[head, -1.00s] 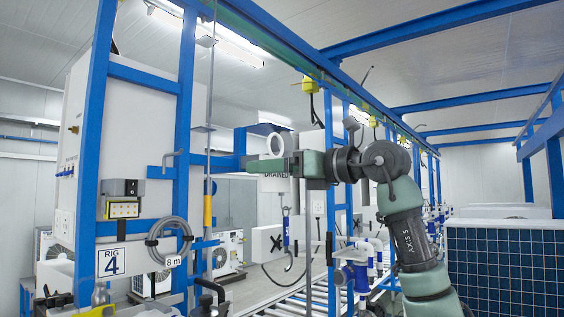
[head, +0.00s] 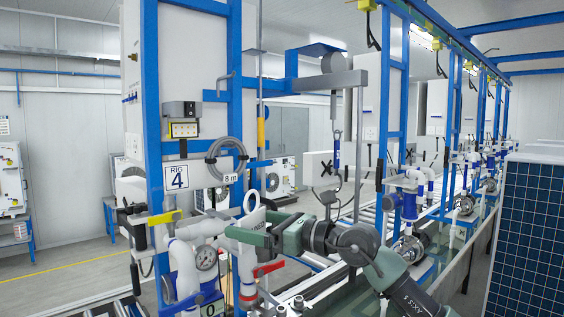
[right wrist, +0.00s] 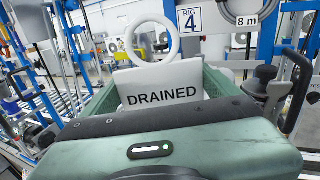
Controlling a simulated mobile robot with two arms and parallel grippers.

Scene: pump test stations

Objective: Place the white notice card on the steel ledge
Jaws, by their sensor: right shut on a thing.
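The white notice card (head: 260,216), with a ring on top, is in my right gripper (head: 250,232), which is shut on it. In the right wrist view the card (right wrist: 150,77) reads DRAINED and stands between the green fingers (right wrist: 168,84). In the head view the gripper and card are in front of the pipework, below the RIG 4 sign. My left gripper is out of view.
White pipework with a gauge (head: 206,258), a yellow handle (head: 164,217) and a red handle (head: 268,268) crowds the gripper's left and underside. A blue post (head: 234,120) carries a hose coil (head: 226,160).

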